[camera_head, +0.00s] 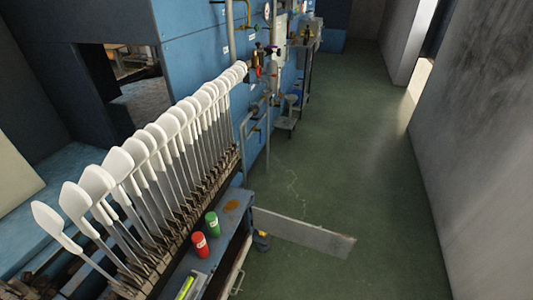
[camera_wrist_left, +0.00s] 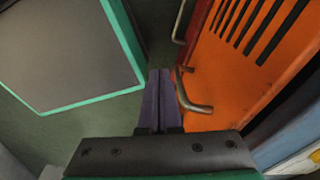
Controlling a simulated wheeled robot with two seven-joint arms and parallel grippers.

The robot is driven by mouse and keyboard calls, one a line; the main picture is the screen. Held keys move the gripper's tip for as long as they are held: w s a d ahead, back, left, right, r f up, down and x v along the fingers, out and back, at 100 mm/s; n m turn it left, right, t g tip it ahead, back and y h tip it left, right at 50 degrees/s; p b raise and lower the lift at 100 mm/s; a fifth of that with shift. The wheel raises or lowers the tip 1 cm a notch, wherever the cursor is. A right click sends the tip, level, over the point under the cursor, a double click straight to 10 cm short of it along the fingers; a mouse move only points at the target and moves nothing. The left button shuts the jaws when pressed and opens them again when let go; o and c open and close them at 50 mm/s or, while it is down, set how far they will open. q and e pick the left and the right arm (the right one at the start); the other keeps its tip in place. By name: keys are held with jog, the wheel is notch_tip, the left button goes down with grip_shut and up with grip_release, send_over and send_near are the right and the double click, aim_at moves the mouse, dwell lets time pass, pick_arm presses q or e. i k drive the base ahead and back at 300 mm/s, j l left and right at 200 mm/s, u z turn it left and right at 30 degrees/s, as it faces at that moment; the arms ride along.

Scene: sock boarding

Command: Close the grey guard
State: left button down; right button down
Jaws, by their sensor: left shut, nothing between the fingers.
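A long flat grey panel, which looks like the grey guard (camera_head: 305,234), sticks out to the right from the machine's lower front over the green floor in the head view. My left gripper (camera_wrist_left: 160,74) shows only in the left wrist view. Its two dark fingers are together with nothing between them. A bent metal handle (camera_wrist_left: 192,101) on an orange slotted panel (camera_wrist_left: 232,70) is close to the right of the fingertips; I cannot tell whether they touch. I cannot tell whether this orange panel belongs to the guard. My right gripper is in neither view.
A row of white sock boards (camera_head: 140,147) stands along the machine. A teal-edged grey panel (camera_wrist_left: 70,45) is left of my fingers. The aisle floor (camera_head: 350,150) is clear.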

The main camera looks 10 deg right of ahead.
aim_at(321, 239)
jog(key=z, duration=2.05)
jog(key=i+l+u, duration=0.1)
jog(key=i, duration=0.4)
jog(key=i+l+u, duration=0.1)
jog(key=i, duration=0.4)
jog(key=i+l, duration=0.25)
jog(key=i, duration=0.25)
jog(key=i+l+u, duration=0.15)
jog(key=i, duration=0.35)
jog(key=i+l+u, duration=0.1)
jog(key=i+l, duration=0.2)
jog(key=i, duration=0.15)
jog(key=i+u, duration=0.25)
jog(key=u, duration=0.2)
jog(key=i+u, duration=0.25)
jog(key=u, duration=0.2)
jog(key=i+l+u, duration=0.1)
jog(key=i+u, duration=0.15)
jog(key=u, duration=0.25)
jog(key=i+l+u, duration=0.2)
jog(key=u, duration=0.25)
jog(key=i+l+u, duration=0.2)
jog(key=u, duration=0.25)
jog(key=i+l+u, duration=0.1)
jog(key=l+u, duration=0.35)
jog(key=u, duration=1.75)
